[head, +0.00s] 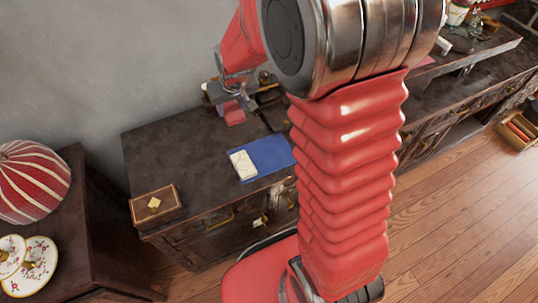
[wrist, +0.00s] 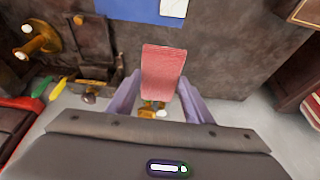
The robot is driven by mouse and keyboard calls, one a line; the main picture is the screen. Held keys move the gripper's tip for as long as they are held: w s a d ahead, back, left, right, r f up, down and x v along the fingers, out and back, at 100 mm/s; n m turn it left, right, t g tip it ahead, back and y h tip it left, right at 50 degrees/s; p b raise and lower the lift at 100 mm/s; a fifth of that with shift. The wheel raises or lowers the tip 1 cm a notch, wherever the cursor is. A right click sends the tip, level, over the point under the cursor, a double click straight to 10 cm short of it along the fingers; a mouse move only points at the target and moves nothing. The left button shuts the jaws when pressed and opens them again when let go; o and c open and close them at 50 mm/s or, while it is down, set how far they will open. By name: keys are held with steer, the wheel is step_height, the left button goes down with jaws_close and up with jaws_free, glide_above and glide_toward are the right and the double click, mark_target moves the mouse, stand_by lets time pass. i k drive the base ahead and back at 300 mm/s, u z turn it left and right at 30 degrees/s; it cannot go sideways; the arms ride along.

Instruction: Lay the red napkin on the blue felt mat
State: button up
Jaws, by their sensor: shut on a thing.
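The red napkin (wrist: 164,72) is held between the two pale purple fingers of my gripper (wrist: 158,90) in the wrist view. It looks flat and folded, and sticks out past the fingertips. In the head view the napkin (head: 235,114) shows small under my gripper (head: 240,99), at the back of the dark cabinet. The blue felt mat (head: 268,152) lies on the cabinet top, nearer the front and right of the napkin. In the wrist view the mat (wrist: 120,8) is at the top edge, beyond the napkin and apart from it. My arm may hide the mat's right edge.
A white item (head: 242,165) lies on the mat's left part. A brown box (head: 156,205) with a pale diamond sits at the cabinet's front left corner. Dark items (head: 270,98) stand behind the mat. A red striped round thing (head: 33,182) stands on the left cabinet.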

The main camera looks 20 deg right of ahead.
mark_target(271, 152)
steer(key=k, duration=1.45)
steer(key=u, duration=0.55)
steer(key=i, duration=1)
